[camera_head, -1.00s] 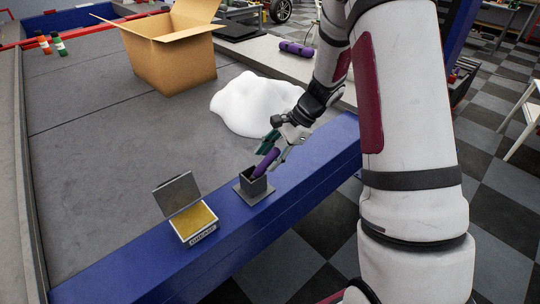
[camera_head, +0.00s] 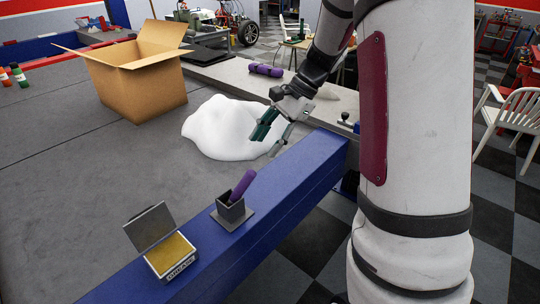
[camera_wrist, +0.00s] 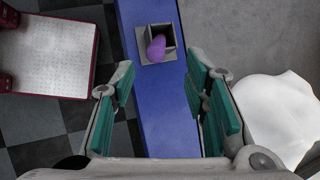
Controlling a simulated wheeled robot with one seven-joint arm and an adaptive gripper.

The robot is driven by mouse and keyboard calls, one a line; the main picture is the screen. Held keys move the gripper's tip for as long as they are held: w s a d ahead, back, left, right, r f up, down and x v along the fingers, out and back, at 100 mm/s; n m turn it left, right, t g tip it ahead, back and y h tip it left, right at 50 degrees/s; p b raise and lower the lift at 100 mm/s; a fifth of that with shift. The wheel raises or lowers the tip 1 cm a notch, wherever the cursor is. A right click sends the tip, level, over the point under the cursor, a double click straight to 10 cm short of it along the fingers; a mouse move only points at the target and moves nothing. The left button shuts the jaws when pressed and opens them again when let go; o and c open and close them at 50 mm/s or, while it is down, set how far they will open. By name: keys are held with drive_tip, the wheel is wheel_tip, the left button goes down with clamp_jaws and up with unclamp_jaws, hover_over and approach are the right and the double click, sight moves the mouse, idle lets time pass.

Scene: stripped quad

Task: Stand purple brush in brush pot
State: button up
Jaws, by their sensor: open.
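The purple brush (camera_head: 243,185) stands in the dark grey brush pot (camera_head: 231,213), leaning to the right with its upper part above the rim. The pot sits on its square base on the blue beam. In the wrist view the brush (camera_wrist: 157,46) rests inside the square mouth of the pot (camera_wrist: 167,30), and its lower end is hidden. My gripper (camera_head: 267,145) is open and empty, above and to the right of the pot, apart from the brush. Its green-padded fingers (camera_wrist: 168,135) are spread wide in the wrist view.
An open tin (camera_head: 172,256) with a yellow inside stands left of the pot on the blue beam (camera_head: 290,180). A white mound (camera_head: 222,128) lies behind, near my gripper. A cardboard box (camera_head: 135,85) stands farther back. Grey surface around them is free.

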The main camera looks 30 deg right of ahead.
drive_tip(key=s+a+r+n+t+h, duration=0.1)
drive_tip(key=s+a+r+n+h, duration=0.1)
drive_tip(key=s, duration=0.5)
drive_tip(key=s+a+r+n+t+h, duration=0.1)
drive_tip(key=s+a+r+n+h, duration=0.1)
drive_tip(key=s+a+r+n, duration=0.3)
drive_tip(key=s+a+r+n+t+h, duration=0.1)
drive_tip(key=s+a+r+n+h, duration=0.1)
drive_tip(key=s+n, duration=0.6)
wheel_tip(320, 180, up, 3)
drive_tip(key=shift+s+a+f+n+t, duration=0.2)
drive_tip(key=shift+s+a+n+t, duration=0.2)
drive_tip(key=shift+s+a, duration=0.3)
